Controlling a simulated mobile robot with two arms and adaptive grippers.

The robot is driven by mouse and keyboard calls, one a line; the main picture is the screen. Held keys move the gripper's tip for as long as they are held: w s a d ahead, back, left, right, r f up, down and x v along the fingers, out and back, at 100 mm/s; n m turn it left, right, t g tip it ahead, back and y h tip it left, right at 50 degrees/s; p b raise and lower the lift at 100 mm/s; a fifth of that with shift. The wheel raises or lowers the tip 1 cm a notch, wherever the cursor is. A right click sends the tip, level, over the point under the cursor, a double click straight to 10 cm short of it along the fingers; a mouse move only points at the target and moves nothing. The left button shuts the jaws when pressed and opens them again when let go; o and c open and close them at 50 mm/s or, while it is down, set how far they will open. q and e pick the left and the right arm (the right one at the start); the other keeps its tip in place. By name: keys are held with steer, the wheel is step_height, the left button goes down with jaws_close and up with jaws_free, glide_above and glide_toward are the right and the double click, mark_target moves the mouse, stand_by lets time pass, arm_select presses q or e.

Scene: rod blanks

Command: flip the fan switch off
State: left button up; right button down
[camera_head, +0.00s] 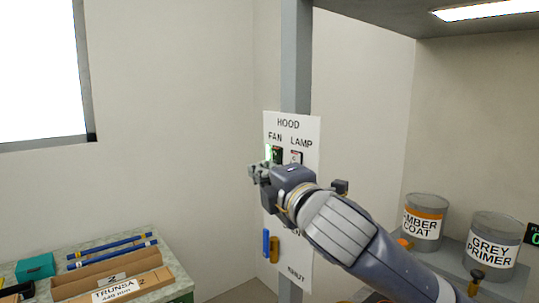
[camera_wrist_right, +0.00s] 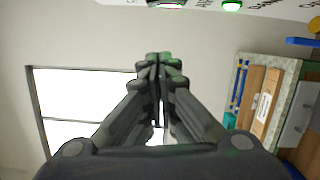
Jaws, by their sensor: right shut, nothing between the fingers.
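The fan switch (camera_head: 277,155) is a small dark rocker under the word FAN on the white HOOD panel (camera_head: 289,122). A green light glows at its left edge. My right gripper (camera_head: 256,174) is just below and left of the fan switch, in front of the panel. Its fingers are shut and empty; in the right wrist view the closed fingertips (camera_wrist_right: 160,60) meet in the middle. I cannot tell whether they touch the panel. The panel's edge, with green-lit parts, shows at the top of the wrist view. My left gripper is not in view.
The lamp switch (camera_head: 296,157) sits right of the fan switch. My arm covers the panel's middle. The panel hangs on a grey post (camera_head: 296,60). Paint cans (camera_head: 425,222) stand at right. A bench with a cardboard TRUNSA box (camera_head: 110,283) and blue rods is at lower left.

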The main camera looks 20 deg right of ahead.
mark_target(272, 157)
steer(key=w+d+p, duration=0.1)
steer(key=w, duration=0.1)
steer(key=w+d+p, duration=0.1)
steer(key=w, duration=0.1)
steer(key=w+d+p, duration=0.1)
steer(key=w, duration=0.1)
steer(key=shift+d+r, duration=0.2)
steer(key=shift+r, duration=0.1)
steer(key=shift+w+a, duration=0.1)
steer(key=shift+a, duration=0.05)
steer(key=shift+d+r+m+p, duration=0.3)
steer(key=shift+d+m+p, duration=0.1)
steer(key=shift+p, duration=0.2)
steer(key=shift+w, duration=0.1)
